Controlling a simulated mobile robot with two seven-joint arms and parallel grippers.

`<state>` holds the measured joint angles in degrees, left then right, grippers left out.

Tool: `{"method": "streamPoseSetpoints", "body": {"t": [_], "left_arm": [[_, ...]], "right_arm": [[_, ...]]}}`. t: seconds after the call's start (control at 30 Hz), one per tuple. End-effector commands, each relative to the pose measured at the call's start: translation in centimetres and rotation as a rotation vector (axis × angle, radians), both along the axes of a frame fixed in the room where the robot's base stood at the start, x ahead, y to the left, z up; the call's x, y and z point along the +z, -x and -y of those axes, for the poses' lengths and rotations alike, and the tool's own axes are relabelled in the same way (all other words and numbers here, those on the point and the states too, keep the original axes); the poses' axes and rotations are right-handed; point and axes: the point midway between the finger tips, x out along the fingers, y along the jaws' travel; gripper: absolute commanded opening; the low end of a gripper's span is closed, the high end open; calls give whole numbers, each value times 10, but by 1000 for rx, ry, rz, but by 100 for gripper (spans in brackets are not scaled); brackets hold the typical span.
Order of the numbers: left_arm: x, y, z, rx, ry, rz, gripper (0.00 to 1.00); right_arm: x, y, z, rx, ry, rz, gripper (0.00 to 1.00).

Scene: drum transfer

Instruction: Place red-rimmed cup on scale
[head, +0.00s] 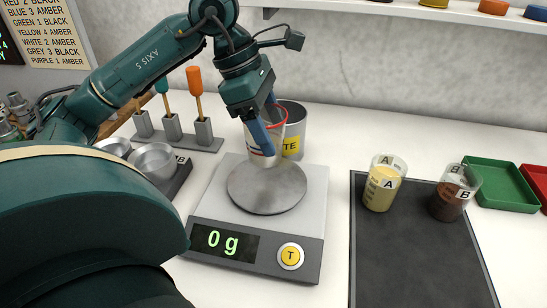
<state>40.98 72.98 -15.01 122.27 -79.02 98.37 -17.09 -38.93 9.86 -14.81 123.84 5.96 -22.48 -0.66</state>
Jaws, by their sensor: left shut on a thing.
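The red-rimmed cup (257,151) is clear with a red rim. My left gripper (266,140) is shut on it, with blue fingers at the cup's wall. The cup is over the back part of the scale's round plate (262,197); I cannot tell whether it touches the plate. The scale (220,210) has a grey body, a display reading 0 g and a yellow T button (290,256). My right gripper is not in view.
A grey metal can (292,128) with a yellow label stands behind the cup. Metal bowls (153,161) and a tool rack (173,130) are at left. Two cups marked A (381,184) and B (456,192) stand on a dark mat (415,255); a green tray (502,182) is at right.

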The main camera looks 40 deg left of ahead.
Motion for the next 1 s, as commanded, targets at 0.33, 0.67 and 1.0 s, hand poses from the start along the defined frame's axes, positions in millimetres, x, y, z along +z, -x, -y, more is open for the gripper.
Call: {"method": "streamPoseSetpoints", "body": {"t": [0.33,0.67,1.0], "left_arm": [[-45,1,0,0,-1,-4,42],[-56,0,0,-1,0,3,42],[-59,0,0,-1,1,1,73]], "right_arm": [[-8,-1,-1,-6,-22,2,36],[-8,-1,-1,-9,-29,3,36],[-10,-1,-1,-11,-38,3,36]]}}
